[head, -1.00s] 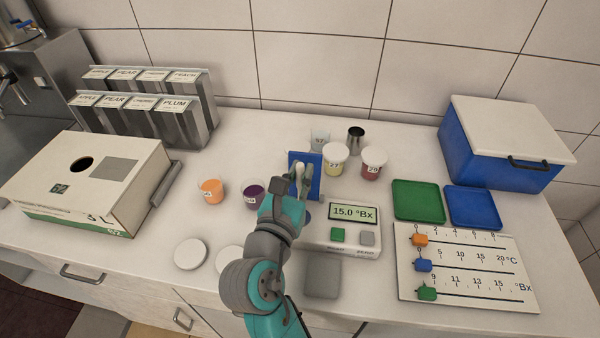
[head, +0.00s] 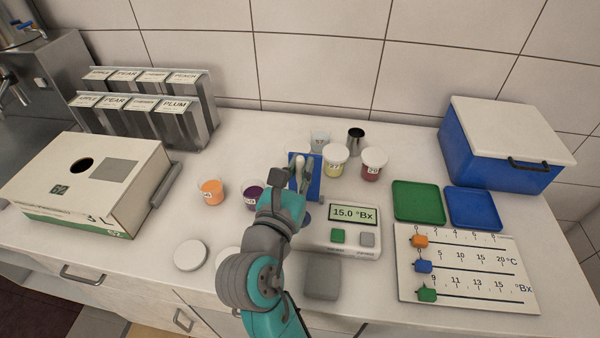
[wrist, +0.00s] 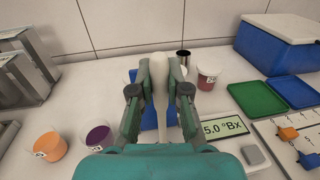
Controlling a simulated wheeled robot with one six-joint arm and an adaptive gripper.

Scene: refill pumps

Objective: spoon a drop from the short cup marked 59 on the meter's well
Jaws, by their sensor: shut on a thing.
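My gripper (head: 296,176) is shut on a white spoon (wrist: 161,68), held upright in front of a blue stand (head: 318,180). The spoon's lower end is hidden by the gripper and arm. The short cup with purple contents (head: 254,195) stands just left of my gripper; its label looks like 59 but is small and partly covered. The purple cup also shows in the wrist view (wrist: 98,137), lower left. The meter (head: 350,240) reads 15.0 °Bx, right of my arm. A dark blue round spot beside the arm may be its well; I cannot tell.
An orange cup (head: 210,191) stands left of the purple one. Lidded cups (head: 335,160) and a dark metal cup (head: 356,138) stand behind the meter. White lids (head: 190,255) lie in front. Green (head: 418,200) and blue (head: 473,206) trays lie right, beside a slider board (head: 465,265).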

